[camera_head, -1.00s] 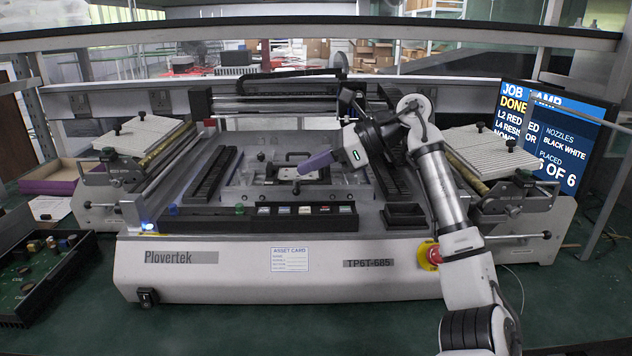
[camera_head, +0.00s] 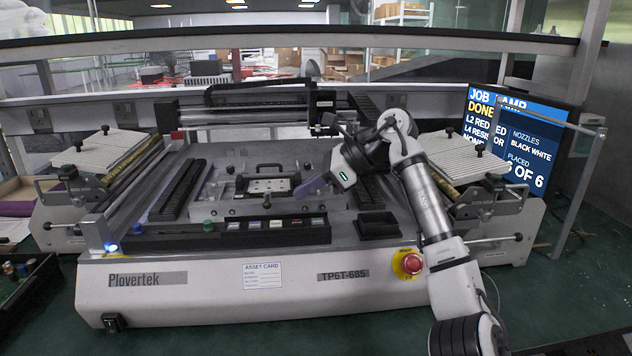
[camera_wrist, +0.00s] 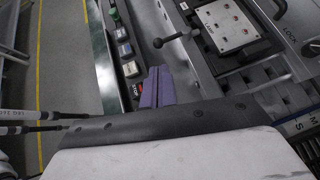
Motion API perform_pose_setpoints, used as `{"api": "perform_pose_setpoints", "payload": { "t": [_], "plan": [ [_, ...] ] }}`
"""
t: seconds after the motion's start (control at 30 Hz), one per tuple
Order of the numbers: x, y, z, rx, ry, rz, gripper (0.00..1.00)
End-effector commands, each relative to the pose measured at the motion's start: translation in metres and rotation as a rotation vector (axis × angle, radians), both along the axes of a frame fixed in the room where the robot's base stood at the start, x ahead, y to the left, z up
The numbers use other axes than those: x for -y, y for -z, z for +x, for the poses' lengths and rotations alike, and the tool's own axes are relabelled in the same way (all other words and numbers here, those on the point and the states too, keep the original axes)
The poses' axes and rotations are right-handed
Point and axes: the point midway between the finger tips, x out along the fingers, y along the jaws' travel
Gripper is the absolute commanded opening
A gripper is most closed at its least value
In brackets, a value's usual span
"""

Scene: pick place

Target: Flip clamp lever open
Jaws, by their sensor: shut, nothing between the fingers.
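The clamp (camera_head: 240,186) is a dark frame around a pale plate (camera_head: 268,186) with dots on the machine's bed. In the wrist view the plate (camera_wrist: 228,27) lies at the top right. A clamp lever (camera_wrist: 176,38), a thin rod with a dark ball knob, sticks out left from the frame. It looks small in the head view, with a dark knob (camera_head: 267,204) at the clamp's front edge. My gripper (camera_head: 299,192) has purple fingers, shut and empty, to the right of the clamp. In the wrist view my fingertips (camera_wrist: 159,70) are just below the knob, apart from it in the picture.
A row of coloured buttons (camera_head: 275,230) runs along the machine's front. A black tray (camera_head: 377,226) stands right of it, above a red stop button (camera_head: 411,263). Slatted feeders (camera_head: 466,157) flank the bed. A gantry rail (camera_head: 245,115) crosses behind the clamp.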

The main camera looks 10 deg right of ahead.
Motion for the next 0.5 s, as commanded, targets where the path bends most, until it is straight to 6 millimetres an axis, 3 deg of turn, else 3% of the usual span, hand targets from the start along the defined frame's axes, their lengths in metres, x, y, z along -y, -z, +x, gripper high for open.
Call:
{"api": "perform_pose_setpoints", "payload": {
  "t": [0.2, 0.5],
  "plan": [
    [-0.029, 0.021, 0.005, 0.000, -0.002, 0.001, 0.00],
    [-0.041, 0.031, 0.008, 0.000, 0.000, 0.001, 0.00]
  ]
}}
